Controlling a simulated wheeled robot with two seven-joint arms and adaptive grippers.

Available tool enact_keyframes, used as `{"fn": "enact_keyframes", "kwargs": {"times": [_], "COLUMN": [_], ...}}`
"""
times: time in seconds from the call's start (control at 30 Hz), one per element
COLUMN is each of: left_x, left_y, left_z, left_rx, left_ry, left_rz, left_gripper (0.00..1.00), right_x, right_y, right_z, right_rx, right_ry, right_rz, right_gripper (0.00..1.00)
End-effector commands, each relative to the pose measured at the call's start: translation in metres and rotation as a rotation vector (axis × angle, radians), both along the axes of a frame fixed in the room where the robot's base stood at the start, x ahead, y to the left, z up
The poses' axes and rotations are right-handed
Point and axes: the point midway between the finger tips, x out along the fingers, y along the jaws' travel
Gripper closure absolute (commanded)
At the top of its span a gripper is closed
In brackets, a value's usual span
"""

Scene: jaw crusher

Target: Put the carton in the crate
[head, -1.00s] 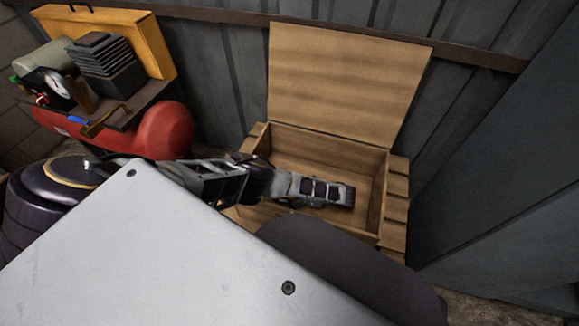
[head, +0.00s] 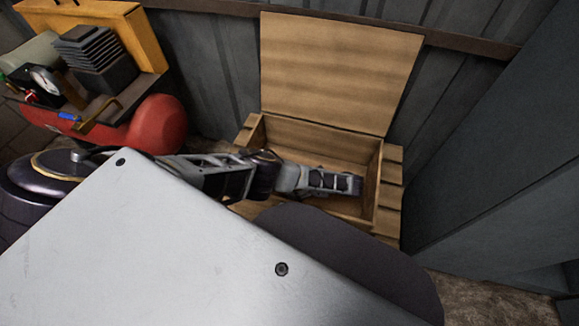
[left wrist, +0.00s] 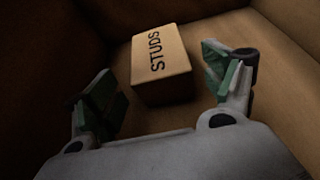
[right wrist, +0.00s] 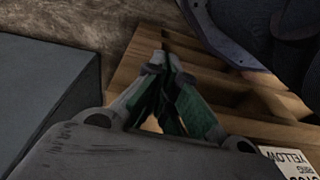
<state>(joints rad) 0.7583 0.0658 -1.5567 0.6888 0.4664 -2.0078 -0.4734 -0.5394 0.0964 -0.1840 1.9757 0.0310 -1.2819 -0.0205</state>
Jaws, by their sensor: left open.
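The carton (left wrist: 160,62), a tan box marked STUDS, rests on the floor of the wooden crate in the left wrist view. My left gripper (left wrist: 165,80) is open, with one finger on each side of the picture and the carton beyond and between them, apparently not gripped. In the head view my left gripper (head: 345,184) reaches over and into the open crate (head: 372,185), and the carton cannot be made out. My right gripper (right wrist: 166,75) is shut and empty, its fingertips together, above wooden slats in the right wrist view.
The crate's lid (head: 340,70) stands raised at the back. A red compressor (head: 155,125) stands to the left. A grey metal wall or cabinet (head: 500,160) closes off the right. A paper sign (right wrist: 290,160) shows at the lower right of the right wrist view.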

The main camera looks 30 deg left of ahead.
Motion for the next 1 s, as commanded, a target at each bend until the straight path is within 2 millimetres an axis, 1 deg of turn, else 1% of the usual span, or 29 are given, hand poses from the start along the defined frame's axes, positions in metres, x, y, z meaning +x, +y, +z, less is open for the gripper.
{"fn": "enact_keyframes", "kwargs": {"times": [0.03, 0.2, 0.4, 0.57, 1.0], "left_x": [0.001, 0.004, 0.006, 0.007, 0.006], "left_y": [-0.005, -0.018, -0.026, -0.028, -0.028], "left_z": [0.003, 0.008, 0.011, 0.012, 0.012], "left_rx": [-0.001, -0.001, -0.001, 0.0, 0.0], "left_ry": [0.0, 0.0, -0.001, -0.001, 0.0], "left_rz": [0.0, 0.0, 0.0, 0.0, 0.0], "left_gripper": [0.16, 0.16, 0.16, 0.16, 0.16], "right_x": [0.002, 0.006, 0.005, 0.002, 0.003], "right_y": [0.0, -0.001, -0.002, -0.002, -0.002], "right_z": [-0.001, -0.006, -0.013, -0.016, -0.015], "right_rx": [-0.001, -0.003, -0.003, -0.005, -0.004], "right_ry": [-0.003, -0.009, -0.01, -0.003, -0.007], "right_rz": [0.0, -0.003, -0.004, -0.005, -0.005], "right_gripper": [1.0, 1.0, 1.0, 1.0, 1.0]}}
